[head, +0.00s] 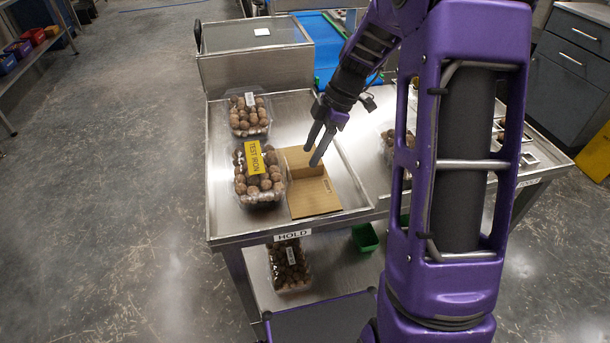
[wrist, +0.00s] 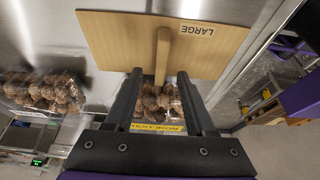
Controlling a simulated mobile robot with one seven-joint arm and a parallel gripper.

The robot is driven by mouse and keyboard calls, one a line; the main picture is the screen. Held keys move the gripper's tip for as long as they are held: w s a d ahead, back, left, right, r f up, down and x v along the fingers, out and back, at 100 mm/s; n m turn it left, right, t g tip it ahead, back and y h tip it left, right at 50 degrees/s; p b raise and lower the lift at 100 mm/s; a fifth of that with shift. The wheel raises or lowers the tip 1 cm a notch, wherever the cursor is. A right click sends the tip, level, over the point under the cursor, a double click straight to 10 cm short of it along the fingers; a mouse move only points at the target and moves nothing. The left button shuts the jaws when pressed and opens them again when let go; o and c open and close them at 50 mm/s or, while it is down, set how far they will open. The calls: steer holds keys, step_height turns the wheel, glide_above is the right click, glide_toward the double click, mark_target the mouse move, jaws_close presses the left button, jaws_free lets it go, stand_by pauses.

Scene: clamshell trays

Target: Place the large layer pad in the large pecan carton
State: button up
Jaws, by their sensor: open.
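The large layer pad is a flat brown board (head: 316,198) with an upright fin, lying on the metal table. In the wrist view the pad (wrist: 115,35) carries a LARGE label, and its fin (wrist: 163,58) runs down between my fingertips. My gripper (head: 312,157) is open and points down at the pad; in the wrist view its fingers (wrist: 160,74) stand either side of the fin with gaps. A clear carton of brown nuts with a yellow TEST IRON label (head: 254,158) stands left of the pad. A smaller-looking nut carton (head: 249,101) stands behind it. I cannot read which is the large pecan carton.
The table front has a HOLD label (head: 293,236). Another nut carton (head: 289,274) and a green bin (head: 365,237) are on the lower shelf. A metal box (head: 255,70) and blue belt (head: 322,40) are behind. My arm hides part of the right table.

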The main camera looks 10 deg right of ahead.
mark_target(306, 165)
steer(key=x, duration=0.5)
steer(key=shift+s+a+b, duration=0.1)
steer(key=shift+b, duration=0.2)
steer(key=shift+f+b, duration=0.25)
steer(key=shift+b, duration=0.2)
jaws_close()
